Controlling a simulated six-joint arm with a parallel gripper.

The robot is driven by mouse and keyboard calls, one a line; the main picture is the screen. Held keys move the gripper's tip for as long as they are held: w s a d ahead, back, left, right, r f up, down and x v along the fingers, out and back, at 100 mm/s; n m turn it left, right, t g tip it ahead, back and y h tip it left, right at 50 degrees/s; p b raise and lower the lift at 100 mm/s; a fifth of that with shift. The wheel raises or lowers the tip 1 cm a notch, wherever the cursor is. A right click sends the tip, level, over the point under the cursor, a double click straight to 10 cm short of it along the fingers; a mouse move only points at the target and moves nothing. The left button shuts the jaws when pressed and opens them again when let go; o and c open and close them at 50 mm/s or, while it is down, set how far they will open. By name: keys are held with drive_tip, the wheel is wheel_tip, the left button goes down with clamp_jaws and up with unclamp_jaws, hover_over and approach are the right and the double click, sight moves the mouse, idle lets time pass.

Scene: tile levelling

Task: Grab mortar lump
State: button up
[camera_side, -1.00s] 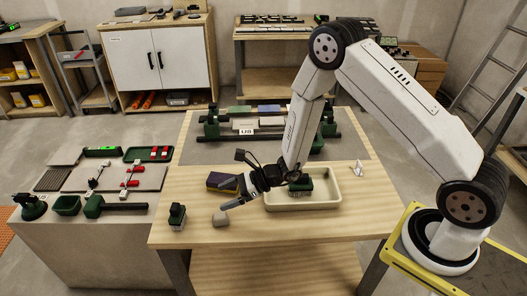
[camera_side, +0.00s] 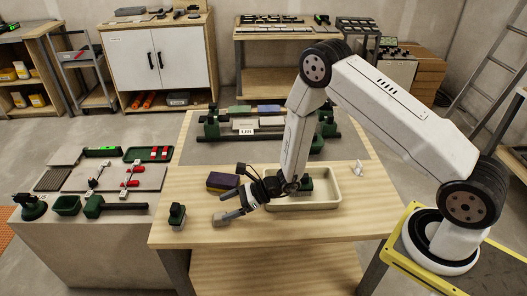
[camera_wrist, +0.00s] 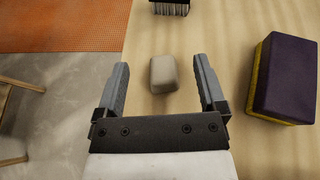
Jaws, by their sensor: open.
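The mortar lump (camera_wrist: 164,75) is a small grey-beige block with rounded edges on the wooden table. In the wrist view it lies between the open fingers of my gripper (camera_wrist: 160,78), with a gap on each side. In the side view the lump (camera_side: 217,219) shows near the front of the table, partly hidden by my gripper (camera_side: 228,206). My gripper is low, tilted toward the lump, and empty. I cannot tell whether the fingers are down at the lump's height.
A purple and yellow sponge (camera_wrist: 283,80) lies right of my gripper in the wrist view. The table's front right is clear.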

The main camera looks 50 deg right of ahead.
sight(220, 216)
drive_tip(key=shift+f, duration=0.8)
drive_tip(key=shift+w+a+f, duration=0.25)
drive_tip(key=shift+a+f, duration=0.1)
drive_tip(key=shift+f, duration=0.1)
drive_tip(key=shift+w+a+f, duration=0.2)
drive_tip(key=shift+a+f, duration=0.1)
drive_tip(key=shift+f, duration=0.15)
drive_tip(key=shift+w+a+f, duration=0.2)
drive_tip(key=shift+w+a, duration=0.15)
drive_tip(key=shift+a, duration=0.1)
clamp_jaws()
